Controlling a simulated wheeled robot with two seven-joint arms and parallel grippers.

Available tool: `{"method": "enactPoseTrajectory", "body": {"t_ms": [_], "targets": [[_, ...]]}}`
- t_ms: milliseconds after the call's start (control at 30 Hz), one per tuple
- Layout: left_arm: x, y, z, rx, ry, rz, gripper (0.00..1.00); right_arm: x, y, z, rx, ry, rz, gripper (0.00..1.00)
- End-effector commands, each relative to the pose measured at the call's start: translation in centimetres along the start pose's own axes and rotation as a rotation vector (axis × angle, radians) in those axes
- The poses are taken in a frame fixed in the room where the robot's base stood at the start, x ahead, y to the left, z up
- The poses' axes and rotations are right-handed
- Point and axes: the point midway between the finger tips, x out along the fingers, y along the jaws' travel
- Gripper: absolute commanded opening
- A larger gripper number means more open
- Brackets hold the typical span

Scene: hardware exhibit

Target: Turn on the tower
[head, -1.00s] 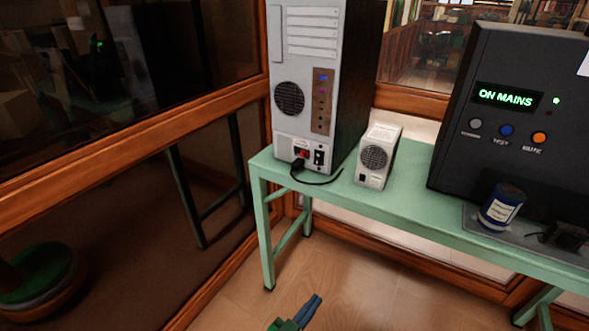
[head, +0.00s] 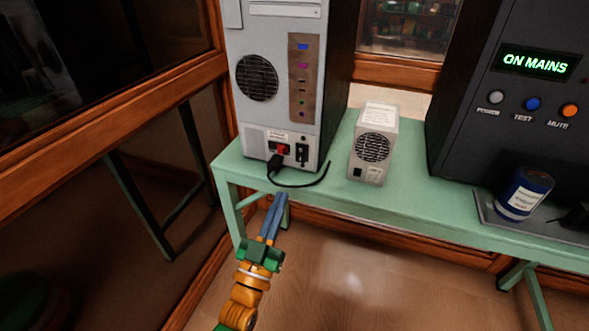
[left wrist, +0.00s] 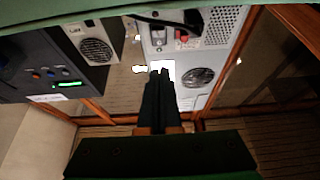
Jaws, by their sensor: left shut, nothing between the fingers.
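The tower (head: 270,110), a pale grey computer case with black sides, stands at the left end of the green table with its back panel facing me. Low on that panel are a red switch (head: 283,149), a black switch or socket (head: 302,152) and a plugged-in black cable (head: 275,164). My left gripper (head: 279,196) is shut and empty, its blue fingers pointing up just in front of the table edge, below the cable. The left wrist view shows the tower (left wrist: 190,55) upside down beyond the fingers (left wrist: 160,72). My right gripper is not in view.
A small white box with a fan (head: 374,145) stands right of the tower. Further right is a black unit (head: 470,130) reading "ON MAINS", with several buttons and a blue can (head: 524,192) before it. The green table (head: 340,200) has clear floor in front.

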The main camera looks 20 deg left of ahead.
Motion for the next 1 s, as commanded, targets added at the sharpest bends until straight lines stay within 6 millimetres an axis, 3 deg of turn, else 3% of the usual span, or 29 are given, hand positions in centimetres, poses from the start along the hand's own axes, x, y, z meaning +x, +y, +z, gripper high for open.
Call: {"method": "enactPoseTrajectory", "body": {"t_ms": [267,400,633,933,1000], "targets": [[6.2,0.0,-0.2,0.000,0.003,0.000,0.00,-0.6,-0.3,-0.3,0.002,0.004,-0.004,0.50],[7.8,0.0,1.7,0.000,0.000,0.000,0.00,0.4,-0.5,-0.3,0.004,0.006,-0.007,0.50],[9.1,0.0,2.9,0.000,-0.001,0.000,0.00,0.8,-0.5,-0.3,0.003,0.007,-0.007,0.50],[9.2,0.0,2.9,0.000,0.000,0.000,0.00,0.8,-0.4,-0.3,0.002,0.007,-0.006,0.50],[9.0,0.0,3.3,0.000,0.010,0.000,0.00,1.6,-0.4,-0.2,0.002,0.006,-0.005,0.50]]}}
